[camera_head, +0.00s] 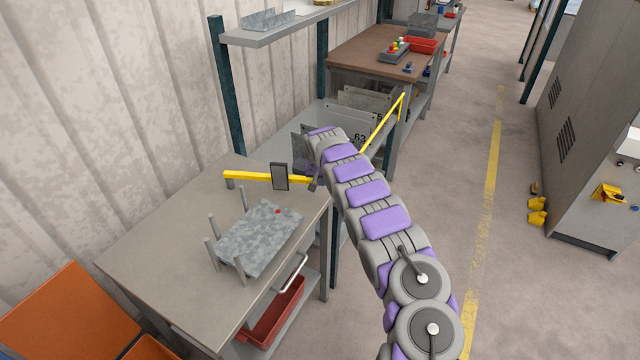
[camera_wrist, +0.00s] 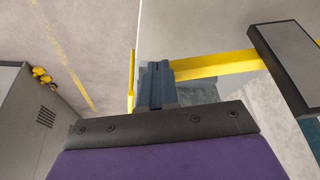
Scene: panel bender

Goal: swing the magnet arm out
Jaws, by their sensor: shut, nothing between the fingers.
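The magnet arm is a yellow bar (camera_head: 250,177) with a dark, flat rectangular block (camera_head: 280,177) on it. It reaches over the grey table near a stack of metal sheets (camera_head: 255,243). In the wrist view the yellow bar (camera_wrist: 222,64) runs from behind my fingers to the dark block (camera_wrist: 290,65) at right. My gripper (camera_wrist: 155,72) is shut and empty, with its fingers in front of the bar's near end; I cannot tell whether they touch. In the head view my arm mostly hides the gripper and that end of the bar.
Upright pegs (camera_head: 211,255) stand beside the sheets, and a red bin (camera_head: 275,322) sits under the table. Another yellow bar (camera_head: 383,125) slants beside the rack behind my arm. A grey cabinet (camera_head: 590,130) stands at right. The floor aisle between is clear.

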